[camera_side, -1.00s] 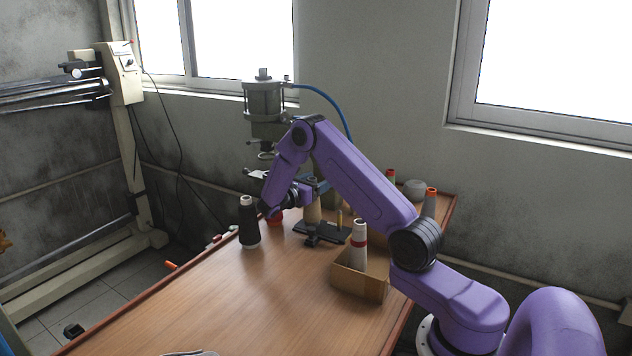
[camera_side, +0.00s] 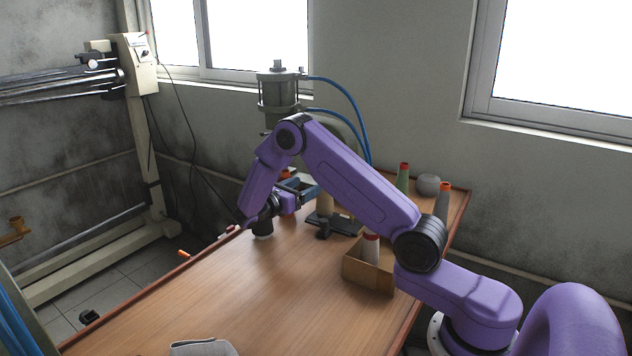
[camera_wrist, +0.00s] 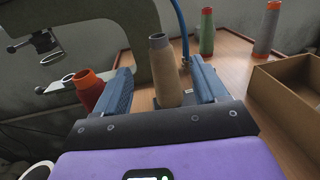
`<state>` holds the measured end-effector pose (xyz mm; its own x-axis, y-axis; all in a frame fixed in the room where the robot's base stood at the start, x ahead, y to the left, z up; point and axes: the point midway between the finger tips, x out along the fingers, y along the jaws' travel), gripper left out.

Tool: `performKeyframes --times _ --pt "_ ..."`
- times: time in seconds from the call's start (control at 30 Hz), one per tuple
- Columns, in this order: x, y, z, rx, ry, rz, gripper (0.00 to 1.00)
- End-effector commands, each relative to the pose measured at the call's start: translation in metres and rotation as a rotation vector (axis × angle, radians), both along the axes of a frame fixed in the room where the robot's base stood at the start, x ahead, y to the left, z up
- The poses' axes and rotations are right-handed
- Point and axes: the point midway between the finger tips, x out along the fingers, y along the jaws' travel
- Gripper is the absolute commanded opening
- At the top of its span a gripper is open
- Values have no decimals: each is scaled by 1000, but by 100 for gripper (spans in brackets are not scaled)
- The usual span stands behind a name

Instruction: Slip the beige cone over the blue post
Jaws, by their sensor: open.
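The beige cone (camera_wrist: 166,74) stands upright in the wrist view, with a darker tip. In the side view the beige cone (camera_side: 324,204) shows just right of and below my gripper (camera_side: 298,187), partly covered by the arm. The gripper is open and holds nothing. I cannot make out the blue post in either view.
A red cone (camera_wrist: 89,88) stands left of the fingers. A press (camera_side: 279,92) with blue hoses stands behind. A cardboard box (camera_side: 366,273) is at the right, with green (camera_side: 403,178) and grey (camera_side: 442,201) cones beyond. The table's front-left is mostly clear.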

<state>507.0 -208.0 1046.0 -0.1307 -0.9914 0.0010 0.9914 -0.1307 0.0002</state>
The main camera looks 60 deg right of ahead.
Motion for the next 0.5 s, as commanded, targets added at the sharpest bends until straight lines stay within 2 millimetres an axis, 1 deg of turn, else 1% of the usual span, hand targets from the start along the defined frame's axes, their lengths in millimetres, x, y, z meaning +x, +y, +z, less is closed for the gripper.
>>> performKeyframes --times 0.03,0.2,0.33,0.5 --pt "3 11 0 0 -1 4 72" --pt "6 37 0 0 -1 2 72" --pt "7 49 0 0 0 1 72" --pt "7 54 0 0 1 -1 72"
